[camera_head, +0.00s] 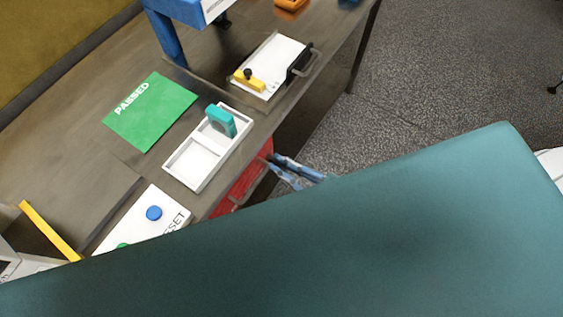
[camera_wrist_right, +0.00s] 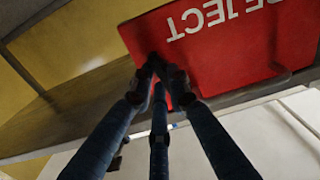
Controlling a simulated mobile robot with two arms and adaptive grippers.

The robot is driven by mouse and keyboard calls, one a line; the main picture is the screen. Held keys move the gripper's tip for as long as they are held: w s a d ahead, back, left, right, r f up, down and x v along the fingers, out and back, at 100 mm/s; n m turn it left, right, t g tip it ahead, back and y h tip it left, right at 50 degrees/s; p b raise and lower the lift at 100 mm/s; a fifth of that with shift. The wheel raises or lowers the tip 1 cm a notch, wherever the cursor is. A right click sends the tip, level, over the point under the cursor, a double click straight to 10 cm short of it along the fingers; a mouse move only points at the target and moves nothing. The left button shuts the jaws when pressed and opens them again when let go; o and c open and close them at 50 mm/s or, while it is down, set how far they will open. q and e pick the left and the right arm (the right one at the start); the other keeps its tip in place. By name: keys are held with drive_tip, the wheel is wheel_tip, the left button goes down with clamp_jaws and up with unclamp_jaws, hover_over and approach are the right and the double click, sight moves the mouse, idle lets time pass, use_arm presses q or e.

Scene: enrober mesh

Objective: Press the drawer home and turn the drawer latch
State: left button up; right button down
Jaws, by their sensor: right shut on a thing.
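The drawer unit (camera_head: 282,55) is a white panel near the table's front edge, at the top of the head view. A black block with a grey handle (camera_head: 303,65) is at its right edge. A yellow bar with a black knob (camera_head: 249,80), which looks like the latch, lies at its left end. My right gripper (camera_head: 272,159) is beyond the table's front edge, apart from the drawer. In the right wrist view its fingertips (camera_wrist_right: 158,68) close together at the edge of a red REJECT panel (camera_wrist_right: 225,55); the grip itself is hard to see. My left gripper is not in view.
A white two-compartment tray (camera_head: 190,183) holds a teal piece (camera_head: 221,120). A green PASSED mat (camera_head: 150,112), a white button panel (camera_head: 135,225) and a blue post (camera_head: 165,38) stand around it. A large teal surface hides the head view's lower right.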

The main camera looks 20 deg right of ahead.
idle(0.3)
drive_tip(key=c, duration=1.7)
unclamp_jaws()
drive_tip(key=shift+o, duration=0.2)
drive_tip(key=v, duration=1.2)
